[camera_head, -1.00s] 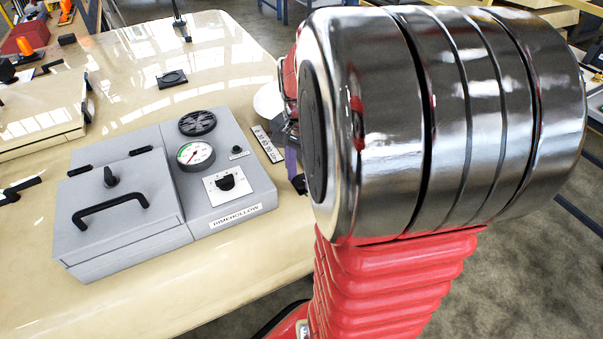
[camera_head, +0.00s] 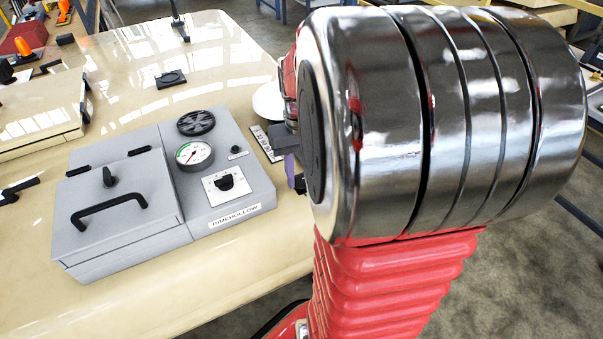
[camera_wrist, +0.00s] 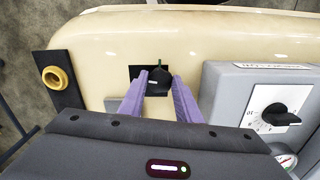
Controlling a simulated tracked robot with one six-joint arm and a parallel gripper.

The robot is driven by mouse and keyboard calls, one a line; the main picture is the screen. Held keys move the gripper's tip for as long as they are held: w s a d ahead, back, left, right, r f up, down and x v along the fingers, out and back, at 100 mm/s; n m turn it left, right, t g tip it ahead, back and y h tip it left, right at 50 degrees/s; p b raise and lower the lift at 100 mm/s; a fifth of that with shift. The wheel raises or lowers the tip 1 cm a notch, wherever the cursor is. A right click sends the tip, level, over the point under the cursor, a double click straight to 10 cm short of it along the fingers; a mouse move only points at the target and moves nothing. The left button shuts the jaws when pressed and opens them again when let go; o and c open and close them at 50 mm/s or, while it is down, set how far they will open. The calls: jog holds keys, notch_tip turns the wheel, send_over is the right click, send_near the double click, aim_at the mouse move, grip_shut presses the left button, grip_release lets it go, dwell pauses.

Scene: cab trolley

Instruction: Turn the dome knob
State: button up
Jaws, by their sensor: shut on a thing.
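A black rounded knob (camera_wrist: 158,86) on a small dark plate with a green mark at its far side stands on the cream table in the wrist view. I take it for the dome knob. My gripper (camera_wrist: 159,76) has its two purple fingers on either side of it, shut on it. In the head view this knob is hidden behind my arm, and only a dark grey piece of the gripper's body and a bit of purple show at the arm's left edge.
A grey box (camera_head: 236,192) with a dial gauge (camera_head: 194,153) and a black selector knob (camera_head: 226,182) stands left of my arm, beside a lidded grey box (camera_head: 118,212). A yellow ring (camera_wrist: 57,79) on a black plate lies left of my gripper. The table's front is clear.

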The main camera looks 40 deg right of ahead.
aim_at(301, 180)
jog(key=shift+s+n, duration=0.1)
jog(key=shift+n, duration=1.3)
jog(key=o, duration=1.1)
jog(key=shift+c, duration=0.2)
jog(key=shift+r, duration=0.1)
notch_tip(301, 180, up, 14)
jog(key=shift+f, duration=0.25)
